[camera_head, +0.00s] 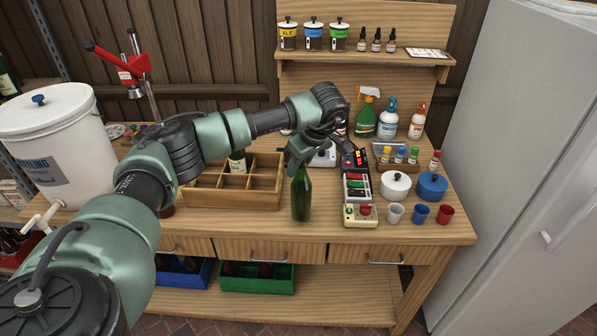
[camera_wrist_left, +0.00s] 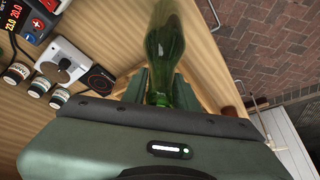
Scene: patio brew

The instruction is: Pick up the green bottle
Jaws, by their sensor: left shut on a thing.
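The green bottle (camera_head: 301,196) hangs upright below my left gripper (camera_head: 299,158) in the head view, at the front of the wooden bench. My left gripper is shut on its upper part. In the left wrist view the green bottle (camera_wrist_left: 165,50) extends away from the gripper (camera_wrist_left: 158,88), between the fingers. I cannot tell for certain whether its base touches the bench top. My right gripper is not in view.
A wooden divided crate (camera_head: 235,197) holding a bottle stands left of the green bottle. Pots and small cups (camera_head: 420,214) stand farther right. A white bucket (camera_head: 50,140) is at the left.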

